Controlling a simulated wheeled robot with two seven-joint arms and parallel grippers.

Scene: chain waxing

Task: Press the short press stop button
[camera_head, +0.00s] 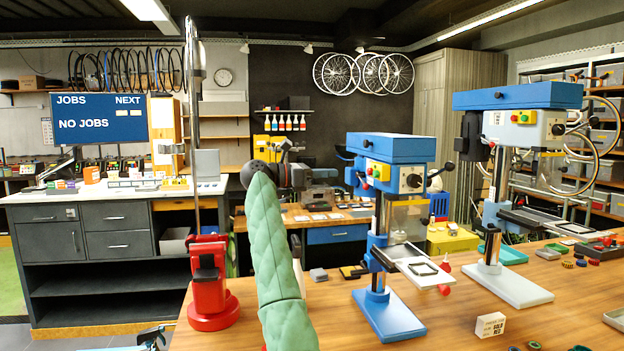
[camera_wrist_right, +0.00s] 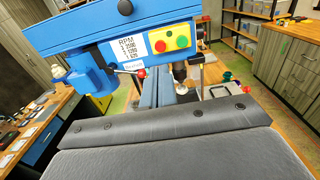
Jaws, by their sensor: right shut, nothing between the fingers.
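The short press (camera_head: 392,150) is a blue drill press on the wooden bench, right of centre in the head view. Its yellow switch box (camera_head: 378,171) is on the front of its head. In the right wrist view, a blue press head (camera_wrist_right: 130,25) carries a yellow box with a red stop button (camera_wrist_right: 156,46) left of a green button (camera_wrist_right: 182,42). My right gripper (camera_head: 298,177) is shut and empty, left of the short press and apart from it in the head view. Its fingertips are hard to make out. My left gripper is not in view.
A taller blue press (camera_head: 516,96) with a similar switch box stands to the right. A red stand base (camera_head: 211,290) with a pole is at left. A small white labelled block (camera_head: 490,325) and small parts lie on the bench (camera_head: 455,300). The short press's table sticks out below its head.

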